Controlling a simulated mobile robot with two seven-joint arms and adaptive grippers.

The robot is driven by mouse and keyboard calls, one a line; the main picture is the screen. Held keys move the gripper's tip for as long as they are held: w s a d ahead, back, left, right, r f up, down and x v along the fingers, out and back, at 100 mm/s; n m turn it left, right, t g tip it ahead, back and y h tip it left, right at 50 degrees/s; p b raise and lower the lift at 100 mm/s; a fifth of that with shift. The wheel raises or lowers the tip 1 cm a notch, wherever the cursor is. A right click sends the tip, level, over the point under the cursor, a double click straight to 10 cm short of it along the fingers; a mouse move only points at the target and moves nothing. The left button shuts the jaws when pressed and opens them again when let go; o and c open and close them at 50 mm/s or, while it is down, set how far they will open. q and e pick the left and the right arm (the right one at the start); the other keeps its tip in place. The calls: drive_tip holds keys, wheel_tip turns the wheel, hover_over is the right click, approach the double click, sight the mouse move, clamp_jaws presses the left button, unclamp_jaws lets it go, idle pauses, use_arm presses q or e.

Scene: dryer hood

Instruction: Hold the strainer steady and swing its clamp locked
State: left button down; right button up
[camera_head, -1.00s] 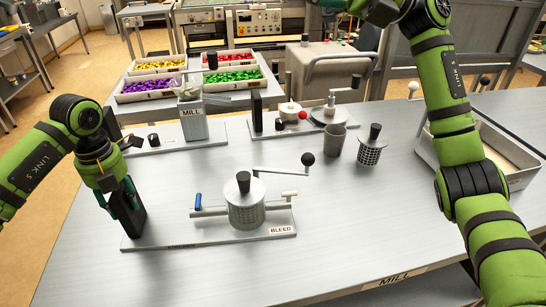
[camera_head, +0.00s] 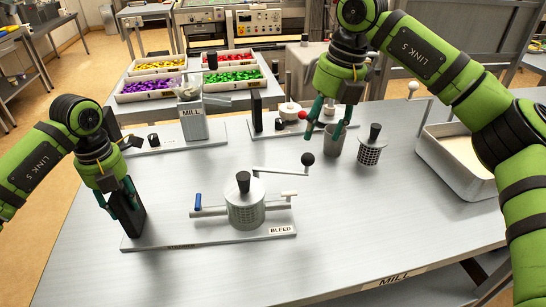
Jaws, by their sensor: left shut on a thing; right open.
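A similar perforated basket (camera_head: 370,155) with a black knob stands alone further right. My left gripper (camera_head: 124,210) is shut on the black upright block (camera_head: 132,222) at the plate's left end.
A MILL device (camera_head: 193,120) and another device with a red ball (camera_head: 302,115) stand behind. Bins of coloured pieces (camera_head: 150,88) lie at the back. A grey tray (camera_head: 462,170) is at the right. The table's front is clear.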

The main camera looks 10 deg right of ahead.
sight(310, 155)
drive_tip(key=f, duration=0.3)
drive_tip(key=a+f, duration=0.1)
drive_tip(key=f, duration=0.2)
drive_tip(key=w+f, duration=0.1)
drive_tip(key=f, duration=0.2)
drive_tip(key=shift+a+f, duration=0.35)
drive_tip(key=shift+a, duration=0.05)
